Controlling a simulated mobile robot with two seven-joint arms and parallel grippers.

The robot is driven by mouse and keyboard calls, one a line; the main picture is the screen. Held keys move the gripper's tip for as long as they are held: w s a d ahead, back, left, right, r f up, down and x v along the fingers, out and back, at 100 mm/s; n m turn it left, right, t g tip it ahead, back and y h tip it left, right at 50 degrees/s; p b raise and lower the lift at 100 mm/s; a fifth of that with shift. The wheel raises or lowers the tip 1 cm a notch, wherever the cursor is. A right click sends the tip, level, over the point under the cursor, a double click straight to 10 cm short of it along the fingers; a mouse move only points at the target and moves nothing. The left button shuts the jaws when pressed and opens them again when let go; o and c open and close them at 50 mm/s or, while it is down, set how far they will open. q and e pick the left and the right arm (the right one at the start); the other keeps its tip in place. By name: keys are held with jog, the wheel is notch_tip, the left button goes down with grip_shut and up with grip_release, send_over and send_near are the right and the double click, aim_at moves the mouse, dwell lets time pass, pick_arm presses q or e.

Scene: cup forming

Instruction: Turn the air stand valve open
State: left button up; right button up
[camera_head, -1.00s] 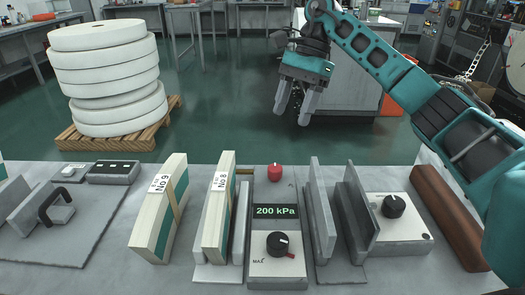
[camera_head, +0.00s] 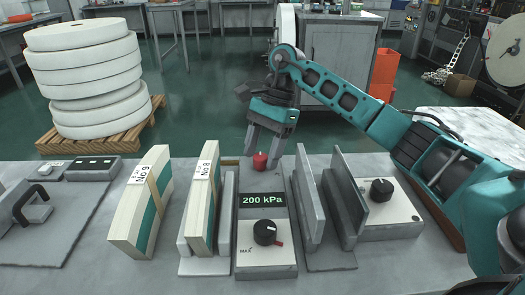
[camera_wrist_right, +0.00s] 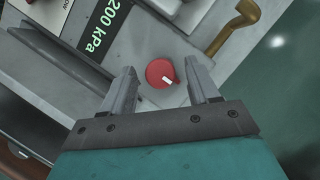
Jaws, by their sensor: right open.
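The air stand (camera_head: 265,262) is a grey box in the middle of the bench. Its display (camera_head: 263,200) reads 200 kPa, and a black knob (camera_head: 265,232) with a red pointer sits near its front, by a MAX mark. A red round valve knob (camera_head: 260,160) is at its far end; in the right wrist view the red knob (camera_wrist_right: 161,73) shows a white mark. My right gripper (camera_head: 262,155) is open, pointing down, with its fingers on either side of the red knob. In the wrist view the knob lies between and just beyond the fingertips (camera_wrist_right: 165,78). My left gripper is not in view.
Two labelled blocks, No 9 (camera_head: 142,215) and No 8 (camera_head: 200,205), stand left of the air stand. Upright grey plates (camera_head: 308,205) and a box with a black knob (camera_head: 385,215) are to the right.

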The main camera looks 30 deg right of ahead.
jog(key=shift+c, duration=0.4)
jog(key=shift+c, duration=1.4)
jog(key=c, duration=0.7)
jog(key=shift+o, duration=0.2)
